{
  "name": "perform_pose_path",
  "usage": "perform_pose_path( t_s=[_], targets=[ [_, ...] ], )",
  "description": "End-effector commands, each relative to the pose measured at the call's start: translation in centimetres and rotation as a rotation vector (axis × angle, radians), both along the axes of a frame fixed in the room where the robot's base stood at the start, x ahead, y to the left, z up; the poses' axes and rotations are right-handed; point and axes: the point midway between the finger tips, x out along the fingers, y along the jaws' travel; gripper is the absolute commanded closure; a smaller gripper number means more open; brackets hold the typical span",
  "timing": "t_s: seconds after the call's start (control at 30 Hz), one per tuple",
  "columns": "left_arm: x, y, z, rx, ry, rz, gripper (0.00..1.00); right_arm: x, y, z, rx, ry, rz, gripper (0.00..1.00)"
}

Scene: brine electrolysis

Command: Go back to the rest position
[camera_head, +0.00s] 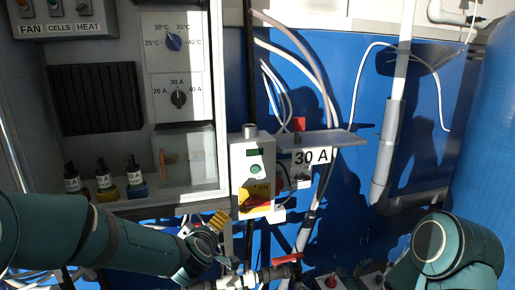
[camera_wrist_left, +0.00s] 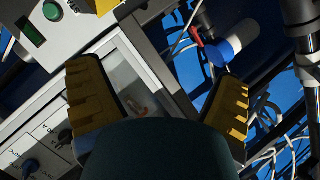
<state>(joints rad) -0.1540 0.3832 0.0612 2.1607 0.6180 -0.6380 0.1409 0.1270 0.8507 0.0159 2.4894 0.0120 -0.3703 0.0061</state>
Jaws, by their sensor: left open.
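My left gripper (camera_head: 216,222) is at the end of the teal arm from the left, just below and left of the grey switch box (camera_head: 252,160). In the left wrist view its two yellow-padded fingers (camera_wrist_left: 158,78) stand wide apart with nothing held between them. The box's green button (camera_wrist_left: 53,11) shows at the top left of that view. My right arm (camera_head: 440,250) is at the lower right of the head view, and its gripper is not visible.
A shelf (camera_head: 330,140) marked 30 A, cables and a grey pipe (camera_head: 388,150) lie right of the box. A red-handled valve (camera_head: 287,259) is below.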

Motion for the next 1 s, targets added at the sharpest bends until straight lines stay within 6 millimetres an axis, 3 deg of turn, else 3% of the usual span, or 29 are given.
perform_pose_path(
  t_s=[0.03, 0.2, 0.4, 0.5, 0.6, 0.7, 0.8, 1.0],
  targets=[
    [-0.9, -0.1, -3.9, 0.039, 0.073, -0.046, 0.08, 0.0, 0.0, -0.1, 0.0, 0.0, 0.0, 0.57],
    [-5.6, -0.7, -14.7, 0.143, 0.295, -0.236, 0.08, 0.0, 0.0, -0.2, 0.0, 0.0, 0.0, 0.57],
    [-14.3, -1.5, -25.1, 0.2, 0.55, -0.488, 0.08, 0.0, 0.0, -0.2, 0.0, 0.001, 0.0, 0.57],
    [-18.8, -1.9, -28.5, 0.202, 0.654, -0.604, 0.08, -0.1, 0.0, -0.3, 0.0, 0.002, 0.001, 0.57],
    [-22.4, -2.2, -30.6, 0.196, 0.727, -0.695, 0.08, -0.1, 0.0, -0.3, 0.0, 0.002, 0.001, 0.57],
    [-24.7, -2.5, -31.6, 0.188, 0.769, -0.753, 0.08, -0.1, 0.0, -0.3, 0.0, 0.002, 0.001, 0.57],
    [-25.6, -2.6, -32.0, 0.184, 0.787, -0.778, 0.08, -0.1, 0.0, -0.3, 0.0, 0.003, 0.001, 0.57],
    [-25.7, -2.6, -32.0, 0.185, 0.787, -0.782, 0.12, -0.1, 0.0, -0.3, 0.0, 0.002, 0.001, 0.57]
  ],
)
